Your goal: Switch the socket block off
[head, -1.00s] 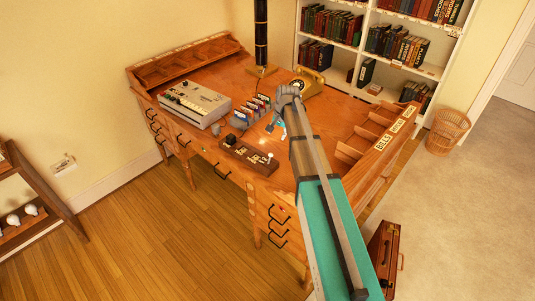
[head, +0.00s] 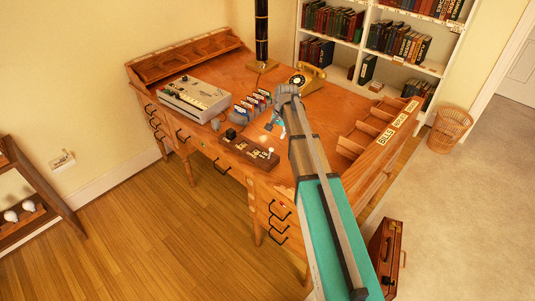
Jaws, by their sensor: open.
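A dark brown block (head: 247,152) lies near the front edge of the desk. It has a black knob at its left end, pale labels on top and a small white piece at its right end. A white socket unit with a small red spot (head: 62,161) is on the left wall; I cannot tell for sure which of the two is the socket block. My gripper (head: 276,127) is open and points down over the desk, just behind the brown block's right half. It looks apart from the block. The switch position is too small to read.
A grey device (head: 194,98) and a row of coloured cards (head: 252,104) stand left of my gripper. A gold telephone (head: 307,79) and a black column (head: 261,35) are behind. Wooden pigeonholes (head: 365,132) line the right side. A brown case (head: 384,245) stands on the floor.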

